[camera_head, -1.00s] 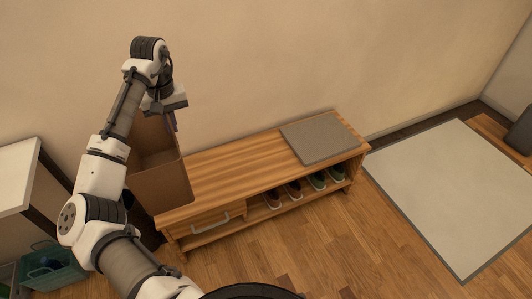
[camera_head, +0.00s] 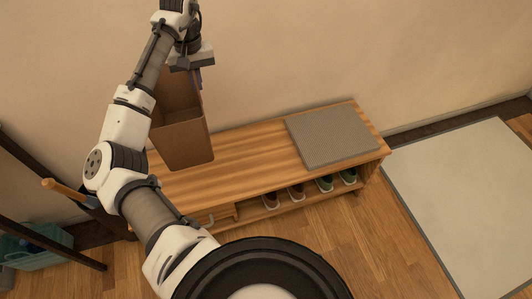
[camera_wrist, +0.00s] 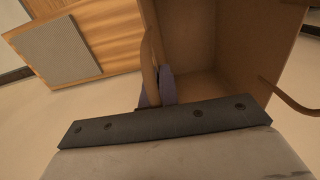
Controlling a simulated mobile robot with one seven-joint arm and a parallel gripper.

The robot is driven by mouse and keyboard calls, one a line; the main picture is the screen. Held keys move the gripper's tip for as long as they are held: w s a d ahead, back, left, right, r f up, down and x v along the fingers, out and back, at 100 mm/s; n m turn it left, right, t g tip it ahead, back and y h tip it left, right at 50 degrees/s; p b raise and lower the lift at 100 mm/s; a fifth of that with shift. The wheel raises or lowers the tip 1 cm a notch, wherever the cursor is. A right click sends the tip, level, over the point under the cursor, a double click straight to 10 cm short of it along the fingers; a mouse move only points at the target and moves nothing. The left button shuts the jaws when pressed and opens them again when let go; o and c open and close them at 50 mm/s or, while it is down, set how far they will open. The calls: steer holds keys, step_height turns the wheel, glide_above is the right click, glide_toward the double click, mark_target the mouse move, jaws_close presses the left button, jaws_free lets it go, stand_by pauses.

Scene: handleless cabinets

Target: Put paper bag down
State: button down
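The brown paper bag (camera_head: 183,138) is open at the top and hangs almost upright under my gripper (camera_head: 198,82), over the left end of the wooden bench (camera_head: 240,160). I cannot tell whether its base touches the bench top. In the wrist view the inside of the bag (camera_wrist: 235,50) shows, with one loose strap handle (camera_wrist: 285,97) at the right. My gripper (camera_wrist: 158,88), with purple finger pads, is shut on the other strap handle of the bag. The fingertips are partly hidden.
A grey mat (camera_head: 330,138) lies on the bench's right part; bare wood lies between it and the bag. Several shoes (camera_head: 325,183) stand on the shelf below. A teal crate (camera_head: 38,250) is at the lower left. A pale rug (camera_head: 460,200) lies at right.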

step_height(320, 180, down, 2)
steer(key=shift+a+f+b, duration=0.15)
steer(key=shift+f+b, duration=0.05)
steer(key=shift+b, duration=0.35)
steer(key=f+b, duration=0.1)
steer(key=f, duration=0.4)
steer(key=f+b, duration=0.2)
steer(key=f, duration=0.3)
steer(key=f+b, duration=0.1)
steer(key=f, duration=0.4)
steer(key=shift+s+f+b, duration=0.25)
steer(key=shift+s+b, duration=0.05)
steer(key=shift+a+f, duration=0.1)
steer(key=shift+f, duration=2.7)
steer(key=c, duration=1.6)
jaws_free()
